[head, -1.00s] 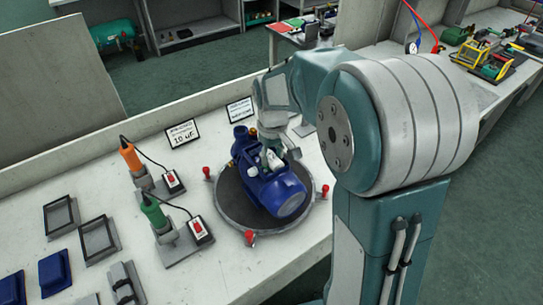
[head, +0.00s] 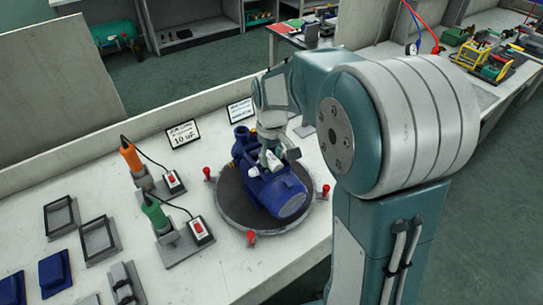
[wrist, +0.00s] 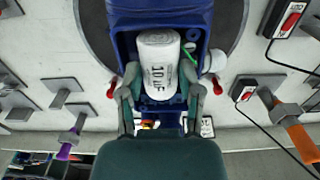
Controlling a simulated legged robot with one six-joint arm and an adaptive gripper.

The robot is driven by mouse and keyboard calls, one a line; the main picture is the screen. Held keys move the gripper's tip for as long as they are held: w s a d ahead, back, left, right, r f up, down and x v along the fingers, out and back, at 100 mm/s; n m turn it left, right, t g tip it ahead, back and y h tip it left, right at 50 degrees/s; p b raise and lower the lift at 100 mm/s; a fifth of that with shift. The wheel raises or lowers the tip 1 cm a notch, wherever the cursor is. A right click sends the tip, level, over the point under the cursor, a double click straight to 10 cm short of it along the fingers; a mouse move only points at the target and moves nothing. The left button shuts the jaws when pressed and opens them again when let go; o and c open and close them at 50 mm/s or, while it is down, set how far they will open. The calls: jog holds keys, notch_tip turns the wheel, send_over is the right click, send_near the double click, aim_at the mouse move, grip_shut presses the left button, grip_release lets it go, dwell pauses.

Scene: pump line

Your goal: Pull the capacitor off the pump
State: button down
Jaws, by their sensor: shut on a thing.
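The blue pump (head: 285,192) lies on a round dark turntable (head: 228,203) on the bench. In the wrist view its open blue box (wrist: 122,45) holds a white cylindrical capacitor (wrist: 158,65) marked with a "10" label. My gripper (wrist: 160,98) is shut on the capacitor, one finger on each side near its lower end. The capacitor still lies within the box walls. A green and a white wire show beside it. In the head view my gripper (head: 277,160) is over the pump and mostly hides the capacitor.
An orange-handled tool (head: 130,155) and a green-handled tool (head: 153,213) stand left of the turntable, by red-switch boxes (head: 199,229). Red knobs (head: 251,238) ring the turntable. Label cards (head: 182,134) stand behind. Frames and blue covers (head: 54,272) lie at left.

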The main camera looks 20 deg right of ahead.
jog(key=shift+d+r, duration=0.15)
jog(key=shift+r, duration=2)
